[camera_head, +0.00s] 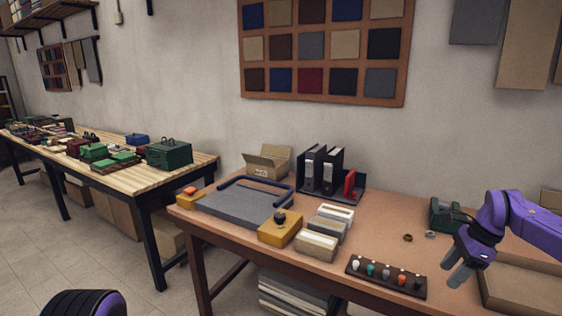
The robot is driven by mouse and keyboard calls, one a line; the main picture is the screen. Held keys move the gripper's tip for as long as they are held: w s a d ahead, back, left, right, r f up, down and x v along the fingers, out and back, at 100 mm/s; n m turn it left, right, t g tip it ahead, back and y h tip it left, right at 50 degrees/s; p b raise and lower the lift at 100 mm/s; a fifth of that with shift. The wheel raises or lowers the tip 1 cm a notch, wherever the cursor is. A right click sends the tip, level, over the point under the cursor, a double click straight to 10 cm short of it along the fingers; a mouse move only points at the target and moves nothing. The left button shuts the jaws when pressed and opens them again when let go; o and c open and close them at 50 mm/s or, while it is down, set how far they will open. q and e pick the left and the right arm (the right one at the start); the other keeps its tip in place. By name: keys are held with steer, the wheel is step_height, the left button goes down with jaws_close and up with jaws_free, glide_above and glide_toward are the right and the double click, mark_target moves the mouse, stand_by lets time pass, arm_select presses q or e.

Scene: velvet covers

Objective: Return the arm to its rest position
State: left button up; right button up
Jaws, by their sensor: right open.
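My right arm, purple and dark grey, comes in from the right edge. Its gripper (458,262) points down and to the left above the right part of the brown table (300,267). It is open and nothing shows between its fingers. It hangs to the right of a dark strip (386,278) that bears several coloured knobs. A rounded purple and black part of mine shows at the bottom left; my left gripper is not seen.
A cardboard tray (522,290) lies right of the gripper, and a green device (446,214) stands behind it. Card boxes (317,246), black binders (322,168) and a grey slab (240,204) stand further left. A second table (133,178) with green boxes is at the left.

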steer(key=s+a+f+n+h, duration=0.2)
steer(key=s+a+f+h, duration=0.15)
steer(key=f, duration=0.45)
steer(key=s+a+f+n+h, duration=0.25)
steer(key=f+h, duration=0.25)
steer(key=f, duration=0.4)
steer(key=s+a+f+n+h, duration=0.2)
steer(key=s+f+n+h, duration=0.15)
steer(key=f, duration=0.45)
steer(key=s+a+f+n+t+y, duration=0.1)
steer(key=s+a+f+n+y, duration=0.1)
steer(key=s, duration=1)
steer(key=s+a+f+n+t+y, duration=0.1)
steer(key=s+a+f+n+y, duration=0.2)
steer(key=s, duration=0.9)
step_height(320, 180, down, 2)
steer(key=shift+s+a+f+n, duration=0.25)
steer(key=shift+a+n, duration=0.3)
steer(key=shift+n, duration=0.55)
